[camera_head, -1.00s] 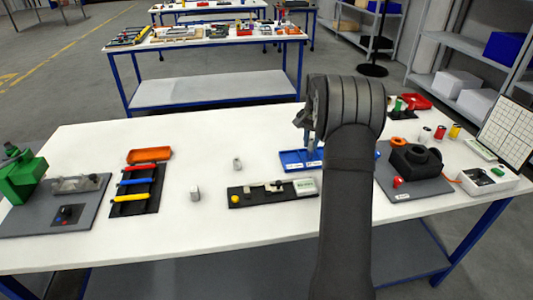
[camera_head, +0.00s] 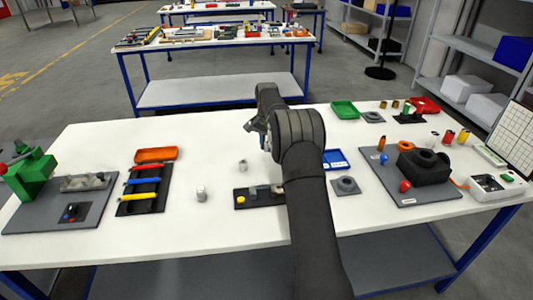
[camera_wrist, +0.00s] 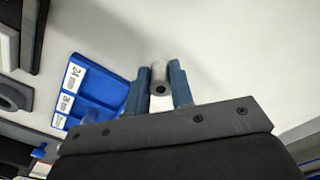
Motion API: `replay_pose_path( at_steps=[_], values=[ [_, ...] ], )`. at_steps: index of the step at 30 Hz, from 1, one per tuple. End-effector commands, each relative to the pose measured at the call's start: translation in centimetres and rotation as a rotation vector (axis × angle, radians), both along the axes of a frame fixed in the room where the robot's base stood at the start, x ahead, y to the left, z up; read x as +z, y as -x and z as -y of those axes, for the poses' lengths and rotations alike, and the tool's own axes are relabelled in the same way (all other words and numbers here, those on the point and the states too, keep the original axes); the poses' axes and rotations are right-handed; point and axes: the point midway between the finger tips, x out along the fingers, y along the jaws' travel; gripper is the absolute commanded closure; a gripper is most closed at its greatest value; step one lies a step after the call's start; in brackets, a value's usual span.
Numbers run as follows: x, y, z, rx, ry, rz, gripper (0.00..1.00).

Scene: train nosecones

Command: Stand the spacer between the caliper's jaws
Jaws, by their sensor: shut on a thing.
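My gripper (camera_wrist: 158,68) is shut on a small grey cylinder, the spacer (camera_wrist: 158,77), with a dark hole in its end facing the wrist camera. In the head view my gripper (camera_head: 252,127) is raised over the far middle of the table, and the spacer cannot be made out there. The caliper appears to be on the black board (camera_head: 254,203) at the table's front middle, with a yellow knob (camera_head: 240,200) at its left end. My arm hides the board's right part, so the jaw gap is not clear. The gripper is beyond the board and apart from it.
A blue labelled tray (camera_wrist: 100,88) lies below left of the gripper in the wrist view. Two small grey pieces (camera_head: 201,193) (camera_head: 242,165) stand near the board. A handle rack (camera_head: 140,190) is left; a grey fixture plate (camera_head: 420,190) is right. White table around the grey pieces is clear.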

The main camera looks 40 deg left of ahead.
Motion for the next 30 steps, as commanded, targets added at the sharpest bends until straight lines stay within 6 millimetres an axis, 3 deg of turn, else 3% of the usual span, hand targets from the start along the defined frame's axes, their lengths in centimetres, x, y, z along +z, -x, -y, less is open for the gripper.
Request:
replay_pose_path(
  at_steps=[10, 22, 23, 25, 30],
  values=[
    [-3.8, 0.0, -0.1, 0.000, 0.001, -0.001, 1.00],
    [-4.4, 0.0, -0.1, 0.000, 0.000, 0.000, 1.00],
    [-4.4, 0.0, -0.1, 0.000, -0.001, 0.001, 0.73],
    [-4.4, 0.0, -0.1, 0.000, 0.000, 0.001, 0.59],
    [-4.4, 0.0, -0.1, 0.000, -0.001, 0.001, 0.57]
  ],
)
